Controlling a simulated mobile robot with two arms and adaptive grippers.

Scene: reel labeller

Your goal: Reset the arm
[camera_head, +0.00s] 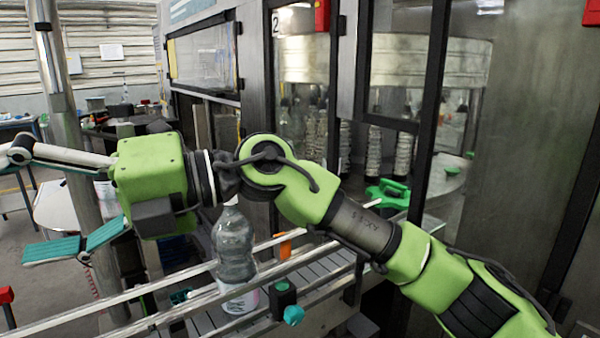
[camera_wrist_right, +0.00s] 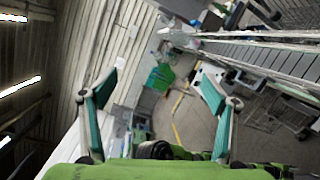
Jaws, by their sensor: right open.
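My right arm comes in from the right in the head view and reaches across to the left. Its green gripper (camera_head: 15,202) points left, with its two teal-padded fingers spread wide and nothing between them. In the right wrist view the same gripper (camera_wrist_right: 160,73) shows both fingers apart, with only distant floor and background clutter beyond them. My left gripper is not in view.
A clear bottle (camera_head: 233,245) stands upright on the conveyor (camera_head: 325,270), below my right wrist. A metal post (camera_head: 65,120) stands behind the gripper. The labelling machine (camera_head: 350,70) with glass doors fills the back. A green-handled part (camera_head: 388,193) lies inside it.

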